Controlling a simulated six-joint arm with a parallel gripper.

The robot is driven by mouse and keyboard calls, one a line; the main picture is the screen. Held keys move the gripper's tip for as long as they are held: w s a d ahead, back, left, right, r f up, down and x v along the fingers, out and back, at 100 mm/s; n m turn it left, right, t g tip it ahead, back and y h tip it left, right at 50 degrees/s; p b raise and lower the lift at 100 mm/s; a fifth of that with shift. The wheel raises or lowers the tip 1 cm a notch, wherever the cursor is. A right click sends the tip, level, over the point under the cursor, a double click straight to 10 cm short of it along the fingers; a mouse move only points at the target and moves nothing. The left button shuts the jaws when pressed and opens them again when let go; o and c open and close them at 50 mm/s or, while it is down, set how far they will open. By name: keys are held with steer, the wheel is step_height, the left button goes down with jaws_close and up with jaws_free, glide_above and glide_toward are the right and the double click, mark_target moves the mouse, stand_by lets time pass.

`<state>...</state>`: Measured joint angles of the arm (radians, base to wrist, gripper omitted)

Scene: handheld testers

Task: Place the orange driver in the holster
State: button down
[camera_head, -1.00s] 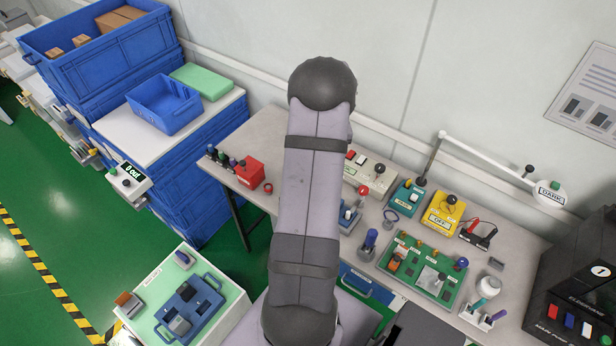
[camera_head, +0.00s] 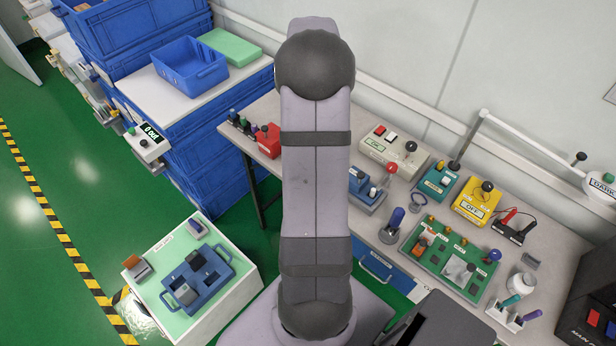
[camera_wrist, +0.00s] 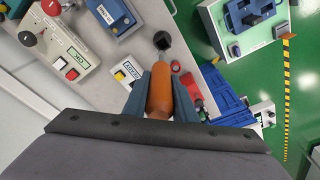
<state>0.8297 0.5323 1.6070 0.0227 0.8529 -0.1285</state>
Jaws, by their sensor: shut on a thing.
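In the wrist view, my gripper (camera_wrist: 160,88) is shut on the orange driver (camera_wrist: 159,99), with one finger on each side of its rounded handle. A dark knob-like end (camera_wrist: 162,41) shows just beyond the handle; I cannot tell whether it belongs to the driver or to something below. In the head view, my arm hides the gripper and driver. I cannot pick out the holster with certainty. A small grey ring stand (camera_head: 418,202) and a red block (camera_head: 268,140) stand on the bench.
A blue tray (camera_head: 222,284) lies on a cart at lower left. A blue tote (camera_head: 190,66) stands on a white shelf.

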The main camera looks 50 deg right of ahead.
steer(key=shift+s+a+m, duration=0.1)
steer(key=shift+a+m, duration=0.1)
steer(key=shift+m, duration=0.2)
steer(key=shift+f, duration=0.15)
steer(key=shift+f+p, duration=1.4)
steer(key=shift+f, duration=3.5)
steer(key=shift+f, duration=0.1)
steer(key=shift+f, duration=0.15)
steer(key=c, duration=1.5)
jaws_free()
steer(key=shift+o, duration=0.2)
step_height(320, 180, up, 12)
steer(key=s+a+b, duration=0.1)
steer(key=b, duration=0.1)
steer(key=shift+s+a, duration=0.15)
steer(key=shift+s, duration=0.05)
